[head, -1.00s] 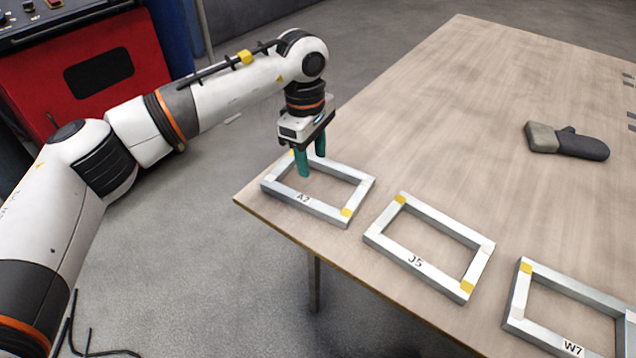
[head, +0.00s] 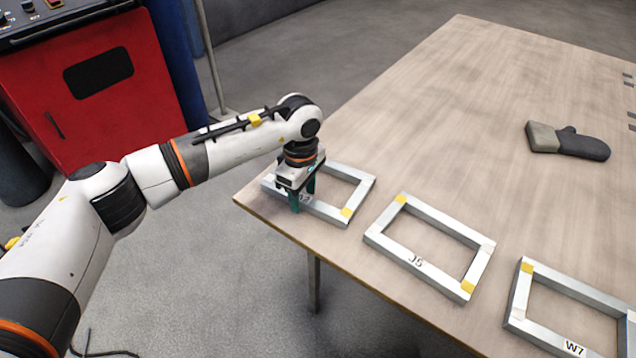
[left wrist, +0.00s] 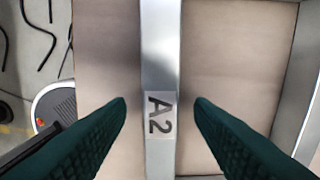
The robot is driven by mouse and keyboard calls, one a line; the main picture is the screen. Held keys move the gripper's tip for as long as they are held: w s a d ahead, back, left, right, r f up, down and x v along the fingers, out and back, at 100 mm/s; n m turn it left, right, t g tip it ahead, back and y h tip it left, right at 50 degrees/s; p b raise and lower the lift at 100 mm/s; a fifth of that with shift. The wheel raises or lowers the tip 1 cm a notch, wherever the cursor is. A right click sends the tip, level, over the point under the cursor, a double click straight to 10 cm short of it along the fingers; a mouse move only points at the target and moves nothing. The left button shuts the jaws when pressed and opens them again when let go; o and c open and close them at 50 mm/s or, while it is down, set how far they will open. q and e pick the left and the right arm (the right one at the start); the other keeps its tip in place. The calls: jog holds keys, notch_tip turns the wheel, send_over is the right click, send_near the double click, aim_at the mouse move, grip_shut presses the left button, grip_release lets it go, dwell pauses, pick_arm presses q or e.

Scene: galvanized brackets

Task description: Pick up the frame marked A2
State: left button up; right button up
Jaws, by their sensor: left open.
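The frame marked A2 (head: 330,212) is a silver rectangular frame with yellow corner patches, lying flat near the table's left corner. My left gripper (head: 302,198) is low over its near-left bar, with one green finger on either side of that bar. In the left wrist view, the bar with the A2 label (left wrist: 160,115) runs between the two open fingertips (left wrist: 160,108), with a gap on each side. The gripper hides part of the frame and its label in the head view. My right gripper does not show.
On the wooden table (head: 420,110), the frame marked J5 (head: 415,262) lies just right of A2, and the frame marked W7 (head: 572,345) is farther right. A dark mitt (head: 570,142) lies toward the back right. The table's middle is clear. A red cabinet (head: 95,110) stands at left.

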pick_arm(q)
jog(key=shift+f, duration=0.2)
grip_shut()
jog(key=shift+w+r, duration=0.1)
jog(key=shift+r, duration=0.05)
